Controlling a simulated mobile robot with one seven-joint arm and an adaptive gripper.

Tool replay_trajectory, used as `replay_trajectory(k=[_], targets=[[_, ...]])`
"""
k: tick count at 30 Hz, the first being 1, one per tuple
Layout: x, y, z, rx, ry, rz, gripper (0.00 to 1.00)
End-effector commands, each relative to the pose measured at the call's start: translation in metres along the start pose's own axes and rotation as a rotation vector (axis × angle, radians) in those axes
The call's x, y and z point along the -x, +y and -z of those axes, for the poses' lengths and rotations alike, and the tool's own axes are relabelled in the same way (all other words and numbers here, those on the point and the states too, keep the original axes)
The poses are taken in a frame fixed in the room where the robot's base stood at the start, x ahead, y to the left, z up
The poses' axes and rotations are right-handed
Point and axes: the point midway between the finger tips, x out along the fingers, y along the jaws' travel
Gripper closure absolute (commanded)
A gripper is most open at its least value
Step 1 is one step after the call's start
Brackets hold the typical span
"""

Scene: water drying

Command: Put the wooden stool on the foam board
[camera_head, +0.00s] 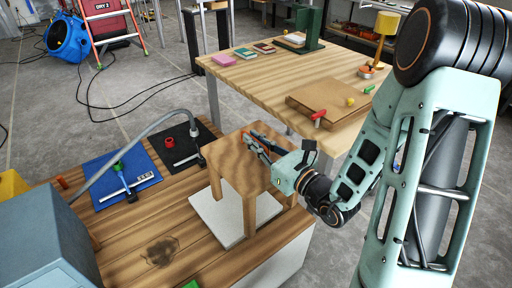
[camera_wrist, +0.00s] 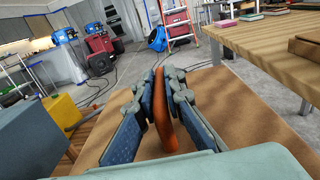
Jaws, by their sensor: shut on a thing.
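The wooden stool (camera_head: 236,171) is upright above the white foam board (camera_head: 212,214) on the wooden workbench. Its legs overlap the board in the head view; I cannot tell whether their feet touch it. My gripper (camera_head: 257,143) is at the stool's top. In the wrist view my gripper (camera_wrist: 162,110) has its two fingers closed on both sides of an upright orange-brown grip (camera_wrist: 163,125) that rises from the stool top (camera_wrist: 105,122). The far part of the board is hidden by the stool.
A blue mat (camera_head: 115,180) with a squeegee-like tool and a black mat (camera_head: 182,146) with a red ring lie left of the stool. A grey box (camera_head: 45,240) stands front left.

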Motion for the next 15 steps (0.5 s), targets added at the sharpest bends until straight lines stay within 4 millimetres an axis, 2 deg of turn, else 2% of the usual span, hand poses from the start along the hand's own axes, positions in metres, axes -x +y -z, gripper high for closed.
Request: replay_trajectory(k=[4,11,15], targets=[[-0.004,0.001,0.0,0.005,-0.009,-0.002,1.0],[-0.029,0.003,0.01,0.002,-0.009,-0.003,1.0],[-0.05,0.004,0.019,0.002,-0.01,-0.004,1.0]])
